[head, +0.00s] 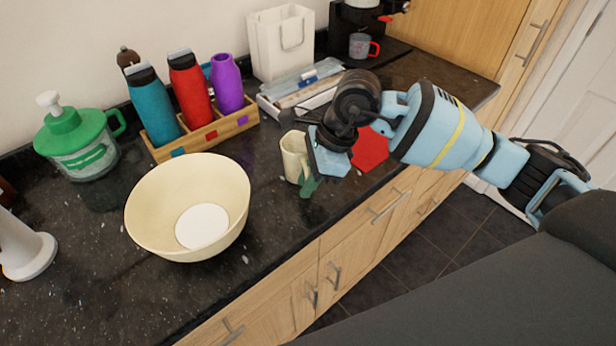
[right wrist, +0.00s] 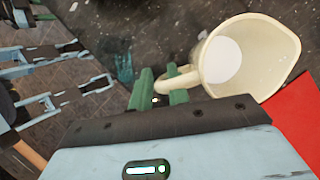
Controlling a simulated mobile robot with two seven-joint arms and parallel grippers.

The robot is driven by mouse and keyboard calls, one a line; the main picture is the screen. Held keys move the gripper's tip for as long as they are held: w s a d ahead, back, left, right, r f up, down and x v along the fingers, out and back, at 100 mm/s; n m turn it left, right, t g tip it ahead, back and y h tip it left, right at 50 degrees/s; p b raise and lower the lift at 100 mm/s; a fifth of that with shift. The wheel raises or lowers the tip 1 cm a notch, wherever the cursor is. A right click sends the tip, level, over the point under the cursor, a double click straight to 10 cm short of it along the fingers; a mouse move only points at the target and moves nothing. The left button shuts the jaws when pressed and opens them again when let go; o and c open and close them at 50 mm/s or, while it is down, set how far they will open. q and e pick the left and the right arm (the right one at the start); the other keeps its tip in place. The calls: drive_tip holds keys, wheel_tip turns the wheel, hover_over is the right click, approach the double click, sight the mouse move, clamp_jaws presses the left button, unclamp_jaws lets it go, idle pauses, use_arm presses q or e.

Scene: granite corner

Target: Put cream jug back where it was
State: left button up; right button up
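The cream jug (head: 293,157) is upright at the counter's front part, beside the red hexagonal mat (head: 371,150). It also shows from above in the right wrist view (right wrist: 213,72), its mouth open toward the camera and a pale round patch inside. My right gripper (head: 309,187) is at the jug's handle. In the right wrist view its green fingers (right wrist: 160,88) lie close on either side of the handle, one passing through the loop, and appear shut on it. Whether the jug's base touches the counter is hard to tell.
A large cream bowl (head: 150,205) stands left of the jug. Behind are a wooden caddy (head: 222,127) with bottles, a green-lidded jar (head: 80,145), a white container (head: 268,48) and a grey-red mug (head: 359,46). The counter's front edge is close to the jug.

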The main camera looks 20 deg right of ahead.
drive_tip(key=shift+o, duration=1.4)
drive_tip(key=shift+r, duration=0.15)
drive_tip(key=v, duration=1.2)
drive_tip(key=shift+s, duration=0.1)
